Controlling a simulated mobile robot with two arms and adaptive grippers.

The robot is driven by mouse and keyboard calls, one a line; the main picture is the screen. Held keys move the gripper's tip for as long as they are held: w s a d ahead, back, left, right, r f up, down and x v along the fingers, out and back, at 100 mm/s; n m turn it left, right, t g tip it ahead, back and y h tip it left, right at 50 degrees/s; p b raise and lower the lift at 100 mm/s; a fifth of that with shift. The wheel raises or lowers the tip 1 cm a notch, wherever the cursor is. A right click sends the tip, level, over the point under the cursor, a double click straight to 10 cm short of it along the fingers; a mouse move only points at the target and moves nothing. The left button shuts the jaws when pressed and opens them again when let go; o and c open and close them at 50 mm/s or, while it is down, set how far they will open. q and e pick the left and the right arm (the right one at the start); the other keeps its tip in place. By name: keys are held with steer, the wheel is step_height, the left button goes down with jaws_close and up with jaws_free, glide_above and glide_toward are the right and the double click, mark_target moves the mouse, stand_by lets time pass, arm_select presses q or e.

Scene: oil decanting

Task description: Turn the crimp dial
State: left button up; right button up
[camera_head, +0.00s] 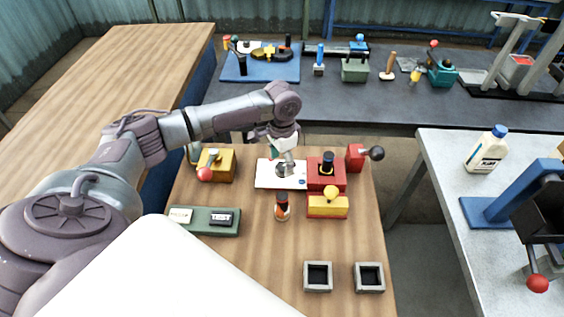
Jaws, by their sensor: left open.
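My left arm reaches in from the left, and its left gripper (285,160) points down over a white plate (264,181) on the wooden table. The gripper is open. A grey rounded part at its fingertips sits over the plate; I cannot tell whether it is the crimp dial or part of the gripper. Just right of the plate stands a red block (314,180) with a dark round knob (327,160) on top. No dial is clearly labelled, so I cannot tell which part is the crimp dial. My right gripper is not in view.
Close by are a yellow block (326,209), an orange-and-black bottle (282,207), a yellow box with a red ball (205,174) and a green tray (207,229). Two square grey holders (318,290) lie in front. A blue press stand (508,205) is right. The table's front middle is clear.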

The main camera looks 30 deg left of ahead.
arm_select(q)
steer(key=shift+f, duration=0.85)
steer(key=shift+c, duration=0.3)
steer(key=c, duration=1.1)
steer(key=shift+r, duration=0.1)
